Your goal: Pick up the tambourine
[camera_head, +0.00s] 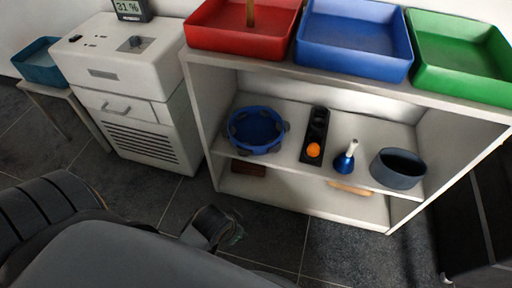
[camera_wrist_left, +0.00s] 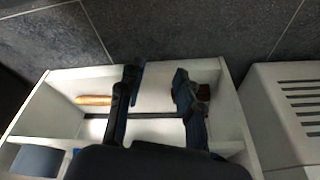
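The tambourine (camera_head: 257,130) has a blue rim with dark jingles. It lies on the left part of the middle shelf of the white shelf unit (camera_head: 205,120) in the head view. I cannot make it out in the left wrist view. My left gripper shows in the left wrist view (camera_wrist_left: 155,85) with its two dark fingers apart, over the shelf unit's front. Nothing is visible between the fingers but the shelf behind. In the head view my left arm's end is low, in front of the unit and apart from the tambourine. My right gripper is not in view.
A black tray with an orange ball (camera_head: 313,150), a blue bell (camera_head: 345,160) and a dark bowl (camera_head: 398,170) share the shelf. Red (camera_head: 240,42), blue (camera_head: 350,58) and green (camera_head: 460,78) bins stand on top. A white cabinet (camera_head: 140,130) is left.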

